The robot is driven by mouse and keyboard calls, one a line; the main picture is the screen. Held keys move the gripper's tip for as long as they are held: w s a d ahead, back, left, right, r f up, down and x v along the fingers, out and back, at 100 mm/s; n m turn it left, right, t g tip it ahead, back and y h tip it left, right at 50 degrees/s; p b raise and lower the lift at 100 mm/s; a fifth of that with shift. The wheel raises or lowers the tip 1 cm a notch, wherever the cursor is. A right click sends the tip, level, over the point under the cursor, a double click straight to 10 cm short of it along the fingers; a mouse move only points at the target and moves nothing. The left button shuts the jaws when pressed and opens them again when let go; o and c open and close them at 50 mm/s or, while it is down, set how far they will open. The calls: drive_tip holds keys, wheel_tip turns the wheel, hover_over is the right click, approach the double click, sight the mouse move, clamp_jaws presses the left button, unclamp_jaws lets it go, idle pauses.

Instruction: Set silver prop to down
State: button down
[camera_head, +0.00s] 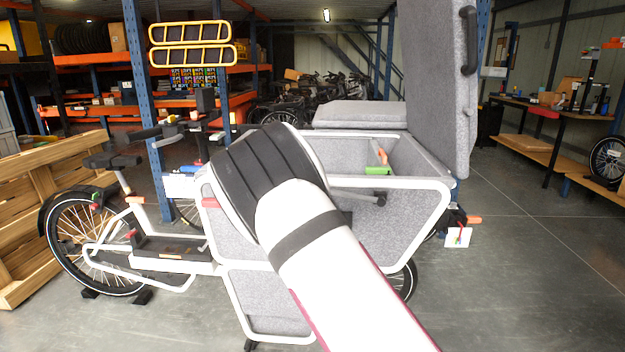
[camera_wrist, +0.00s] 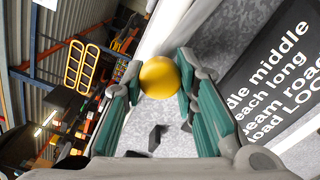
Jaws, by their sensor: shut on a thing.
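My gripper (camera_wrist: 157,92) has its two green-padded fingers closed on a yellow ball (camera_wrist: 159,77) in the wrist view. The ball looks like a round knob; what it is fixed to is hidden. In the head view my arm covers the gripper and the ball. I cannot clearly make out the silver prop. A short grey rod (camera_head: 352,195) with a dark end shows just right of my arm, in front of the cargo box; I cannot tell whether it is the prop. The grey felt-covered lid panel (camera_head: 435,90) stands upright at the box's right side.
The white-framed cargo bike (camera_head: 445,190) stands behind my arm. A wooden crate (camera_head: 25,215) is at the left, near a blue post (camera_head: 142,110). A workbench (camera_head: 535,112) stands at the right. The grey floor (camera_head: 530,270) at the front right is clear.

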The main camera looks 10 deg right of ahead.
drive_tip(key=shift+a+f+n+b, duration=0.15)
drive_tip(key=shift+f+n, duration=0.35)
drive_tip(key=shift+f, duration=0.5)
drive_tip(key=shift+f+n+b, duration=0.15)
drive_tip(key=shift+f+n, duration=0.35)
drive_tip(key=shift+f, duration=0.45)
drive_tip(key=shift+f, duration=0.1)
drive_tip(key=c, duration=1.3)
unclamp_jaws()
drive_tip(key=shift+f, duration=0.1)
drive_tip(key=v, duration=1.1)
drive_tip(key=shift+s+a, duration=0.1)
drive_tip(key=shift+s, duration=0.3)
